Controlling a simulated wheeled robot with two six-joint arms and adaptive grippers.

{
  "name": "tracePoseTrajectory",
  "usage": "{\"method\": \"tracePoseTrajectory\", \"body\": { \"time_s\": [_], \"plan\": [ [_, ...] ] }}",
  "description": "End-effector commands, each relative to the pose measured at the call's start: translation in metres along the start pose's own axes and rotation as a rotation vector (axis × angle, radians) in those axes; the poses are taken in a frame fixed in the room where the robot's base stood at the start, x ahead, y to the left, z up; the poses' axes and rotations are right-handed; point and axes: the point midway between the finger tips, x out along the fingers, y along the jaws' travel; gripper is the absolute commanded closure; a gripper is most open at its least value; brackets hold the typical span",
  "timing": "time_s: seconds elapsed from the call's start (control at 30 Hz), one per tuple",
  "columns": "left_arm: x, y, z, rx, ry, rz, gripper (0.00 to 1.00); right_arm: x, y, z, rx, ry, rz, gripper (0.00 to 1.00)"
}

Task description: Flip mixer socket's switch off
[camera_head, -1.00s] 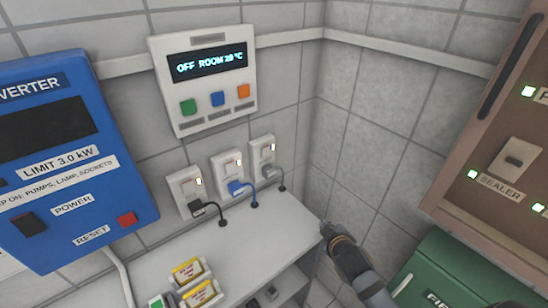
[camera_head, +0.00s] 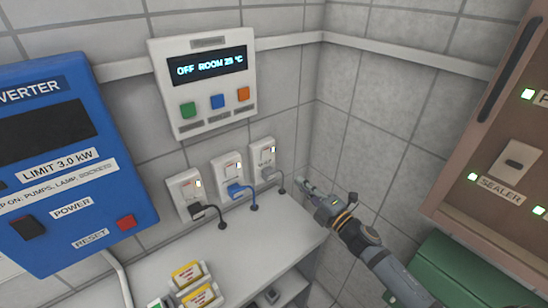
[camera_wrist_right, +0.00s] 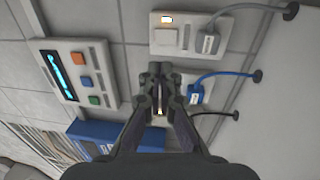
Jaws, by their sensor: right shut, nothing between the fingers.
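Three white wall sockets with switches stand in a row above the counter: the left one (camera_head: 186,190) with a black plug, the middle one (camera_head: 226,172) with a blue plug (camera_head: 238,190), and the right one (camera_head: 262,157) with a grey plug. I cannot read which is the mixer's. The grey-plug socket also shows in the right wrist view (camera_wrist_right: 166,40), with a small lit window. My right gripper (camera_head: 304,187) is shut and empty, just right of the grey-plug socket and apart from it. Its fingers (camera_wrist_right: 163,78) hide much of the blue-plug socket in the wrist view. My left gripper is out of view.
A blue inverter box (camera_head: 60,150) hangs at the left and a control panel (camera_head: 205,85) above the sockets. Yellow-labelled packs (camera_head: 198,296) stand on the white counter (camera_head: 262,235). A brown switch panel (camera_head: 500,130) and green box (camera_head: 450,270) are at the right.

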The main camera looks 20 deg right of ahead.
Motion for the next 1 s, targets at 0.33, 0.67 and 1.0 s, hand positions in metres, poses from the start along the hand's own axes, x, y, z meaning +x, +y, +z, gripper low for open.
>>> {"method": "tracePoseTrajectory", "body": {
  "time_s": [0.33, 0.67, 1.0],
  "plan": [
    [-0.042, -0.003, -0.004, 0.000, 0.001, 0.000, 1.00, 0.033, 0.010, 0.001, 0.008, -0.006, 0.003, 1.00],
    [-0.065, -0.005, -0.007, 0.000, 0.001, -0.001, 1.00, 0.104, 0.004, 0.000, 0.006, -0.002, 0.001, 1.00],
    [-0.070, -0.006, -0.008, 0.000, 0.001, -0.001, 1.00, 0.139, 0.000, 0.000, 0.004, -0.002, 0.000, 1.00]
  ]
}}
